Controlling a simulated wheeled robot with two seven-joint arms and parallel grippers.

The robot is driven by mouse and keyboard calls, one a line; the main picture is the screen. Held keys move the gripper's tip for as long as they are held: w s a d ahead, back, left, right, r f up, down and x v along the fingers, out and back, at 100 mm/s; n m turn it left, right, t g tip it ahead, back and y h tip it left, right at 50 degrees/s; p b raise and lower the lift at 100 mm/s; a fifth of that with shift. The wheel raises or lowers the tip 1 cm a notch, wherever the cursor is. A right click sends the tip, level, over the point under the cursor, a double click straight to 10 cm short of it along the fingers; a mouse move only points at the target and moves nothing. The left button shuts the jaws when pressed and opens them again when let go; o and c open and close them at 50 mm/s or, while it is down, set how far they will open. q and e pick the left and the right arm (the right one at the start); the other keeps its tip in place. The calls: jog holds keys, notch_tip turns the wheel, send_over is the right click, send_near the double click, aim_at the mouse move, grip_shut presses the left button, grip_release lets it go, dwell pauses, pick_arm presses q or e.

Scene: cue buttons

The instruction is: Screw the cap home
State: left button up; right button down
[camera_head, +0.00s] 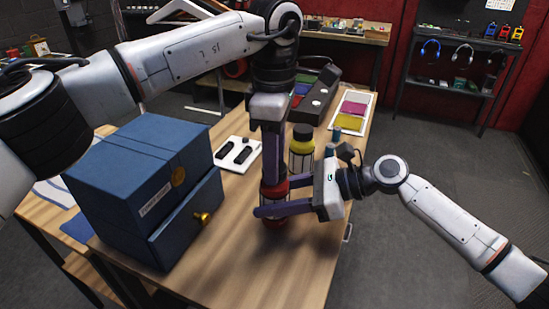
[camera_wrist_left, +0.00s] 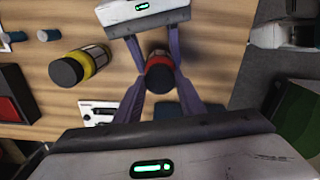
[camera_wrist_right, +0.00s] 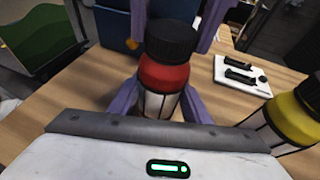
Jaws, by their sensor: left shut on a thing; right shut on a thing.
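A bottle with a red shoulder (camera_wrist_right: 165,74) and a pale striped body (camera_wrist_right: 158,104) stands upright on the table. Its black cap (camera_wrist_right: 172,40) sits on top of the red part; any gap under the cap cannot be made out. My left gripper (camera_head: 272,180) points straight down from above and is shut on the black cap, which also shows in the left wrist view (camera_wrist_left: 159,80). My right gripper (camera_head: 268,199) reaches in from the right and is shut around the bottle's body below the red shoulder. In the head view the left fingers hide the cap.
A yellow bottle with a black cap (camera_head: 302,146) stands close behind the red one. A blue box (camera_head: 140,165) with a drawer and gold knob (camera_head: 202,218) is at left. A white plate with black pieces (camera_head: 229,158) lies behind. The table's front is clear.

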pick_arm(q)
jog(key=m, duration=0.6)
jog(key=shift+m, duration=0.4)
jog(key=o, duration=1.2)
jog(key=shift+c, duration=0.2)
jog(key=shift+r, duration=2.25)
jog(key=shift+c, duration=0.5)
